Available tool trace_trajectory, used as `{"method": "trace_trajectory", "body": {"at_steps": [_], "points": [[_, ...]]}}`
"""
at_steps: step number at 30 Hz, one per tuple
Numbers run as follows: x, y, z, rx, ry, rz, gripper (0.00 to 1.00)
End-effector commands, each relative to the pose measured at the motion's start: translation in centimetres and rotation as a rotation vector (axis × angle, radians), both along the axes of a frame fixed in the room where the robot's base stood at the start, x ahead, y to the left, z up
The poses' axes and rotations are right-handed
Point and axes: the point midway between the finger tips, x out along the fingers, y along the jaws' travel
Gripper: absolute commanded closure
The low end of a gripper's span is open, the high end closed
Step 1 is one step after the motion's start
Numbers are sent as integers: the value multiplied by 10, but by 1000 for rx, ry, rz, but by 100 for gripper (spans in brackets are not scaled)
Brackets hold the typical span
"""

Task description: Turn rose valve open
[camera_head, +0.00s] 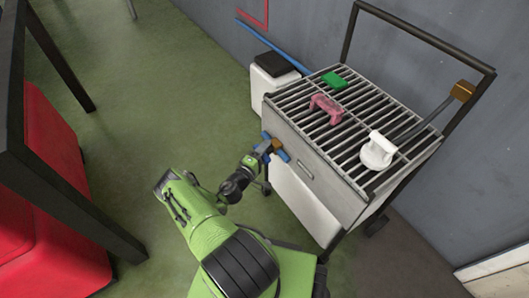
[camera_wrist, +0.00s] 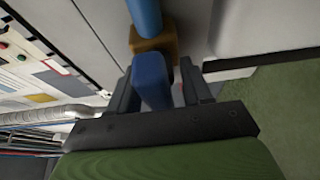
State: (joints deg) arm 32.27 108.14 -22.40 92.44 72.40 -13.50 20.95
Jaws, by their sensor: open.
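The rose valve handle (camera_head: 326,108) is a pink, bracket-shaped piece on the slatted top of the grey cart (camera_head: 305,170). My gripper (camera_head: 257,160) is away from it, low at the cart's left side, beside a blue handle (camera_head: 283,156). In the wrist view my gripper (camera_wrist: 158,82) is open, with the blue handle (camera_wrist: 152,78) between its dark fingers. I cannot tell whether the fingers touch it. A brown block (camera_wrist: 154,42) and a blue pipe (camera_wrist: 145,14) are beyond it. The rose valve is not clearly seen in the wrist view.
A green piece (camera_head: 334,80) and a white round valve (camera_head: 377,151) also sit on the cart top. A brown block (camera_head: 462,91) ends a grey pipe on the right. A dark frame (camera_head: 75,200) and red panel (camera_head: 55,190) stand left. Green floor (camera_head: 150,100) between is clear.

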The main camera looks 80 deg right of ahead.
Motion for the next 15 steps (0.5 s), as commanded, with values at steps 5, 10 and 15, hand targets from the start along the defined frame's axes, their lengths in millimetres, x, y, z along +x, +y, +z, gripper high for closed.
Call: {"method": "trace_trajectory", "body": {"at_steps": [5,10,15], "points": [[0,-1,1,0,0,0,51],[0,-1,1,0,-1,0,71],[0,0,1,0,-1,0,93]]}}
